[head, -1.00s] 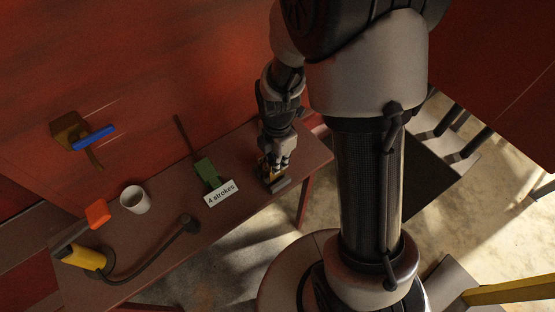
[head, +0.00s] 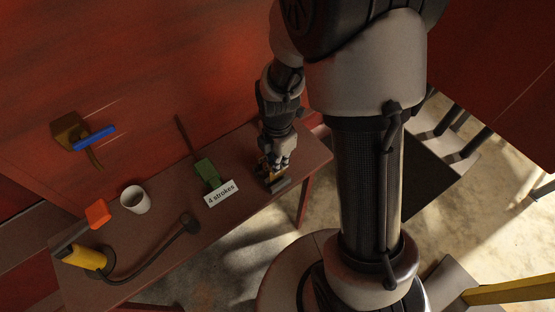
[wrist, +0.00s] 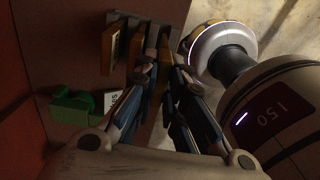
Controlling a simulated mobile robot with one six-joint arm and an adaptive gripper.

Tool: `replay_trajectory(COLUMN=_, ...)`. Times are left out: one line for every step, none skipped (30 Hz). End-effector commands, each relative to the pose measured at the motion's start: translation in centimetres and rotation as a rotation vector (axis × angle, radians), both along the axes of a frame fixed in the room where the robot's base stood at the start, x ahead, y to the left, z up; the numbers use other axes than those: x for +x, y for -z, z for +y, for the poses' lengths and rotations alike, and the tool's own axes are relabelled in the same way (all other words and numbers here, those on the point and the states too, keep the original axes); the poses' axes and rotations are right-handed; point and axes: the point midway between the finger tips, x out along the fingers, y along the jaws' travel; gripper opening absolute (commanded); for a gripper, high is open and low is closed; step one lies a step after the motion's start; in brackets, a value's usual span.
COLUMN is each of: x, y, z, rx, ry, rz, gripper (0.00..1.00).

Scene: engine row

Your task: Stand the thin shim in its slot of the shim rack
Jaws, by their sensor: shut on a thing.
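The shim rack (head: 280,185) stands near the right end of the bench. In the wrist view the grey rack (wrist: 152,20) has yellow-brown shims standing side by side in it, one at the left (wrist: 108,46) and one closer to the fingers (wrist: 135,47). My gripper (head: 280,164) is right over the rack, pointing down. In the wrist view my gripper (wrist: 157,62) has its fingertips close together at the rack, shut on the thin shim. The held shim is mostly hidden between the dark fingers, so I cannot tell how deep in a slot it sits.
A green object (head: 206,172) and a "4 strokes" card (head: 221,193) stand left of the rack. The red wall rises behind the bench.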

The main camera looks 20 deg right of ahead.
Motion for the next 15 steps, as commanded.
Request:
replay_trajectory(x=0.01, y=-0.01, z=0.00, rx=0.000, ry=0.000, rz=0.000, gripper=0.00)
replay_trajectory(x=0.01, y=-0.01, z=0.00, rx=0.000, ry=0.000, rz=0.000, gripper=0.00)
replay_trajectory(x=0.01, y=-0.01, z=0.00, rx=0.000, ry=0.000, rz=0.000, gripper=0.00)
replay_trajectory(x=0.01, y=0.00, z=0.00, rx=0.000, ry=0.000, rz=0.000, gripper=0.00)
replay_trajectory(x=0.01, y=0.01, z=0.00, rx=0.000, ry=0.000, rz=0.000, gripper=0.00)
replay_trajectory(x=0.01, y=0.03, z=0.00, rx=0.000, ry=0.000, rz=0.000, gripper=0.00)
replay_trajectory(x=0.01, y=0.06, z=0.00, rx=0.000, ry=0.000, rz=0.000, gripper=0.00)
replay_trajectory(x=0.01, y=0.10, z=0.00, rx=0.000, ry=0.000, rz=0.000, gripper=0.00)
replay_trajectory(x=0.01, y=0.18, z=0.00, rx=0.000, ry=0.000, rz=0.000, gripper=0.00)
replay_trajectory(x=0.01, y=0.24, z=0.00, rx=0.000, ry=0.000, rz=0.000, gripper=0.00)
replay_trajectory(x=0.01, y=0.32, z=0.00, rx=0.000, ry=0.000, rz=0.000, gripper=0.00)
replay_trajectory(x=0.01, y=0.42, z=0.00, rx=0.000, ry=0.000, rz=0.000, gripper=0.00)
replay_trajectory(x=0.01, y=0.50, z=0.00, rx=0.000, ry=0.000, rz=0.000, gripper=0.00)
replay_trajectory(x=0.01, y=0.58, z=0.00, rx=0.000, ry=0.000, rz=0.000, gripper=0.00)
replay_trajectory(x=0.01, y=0.69, z=0.00, rx=0.000, ry=0.000, rz=0.000, gripper=0.00)
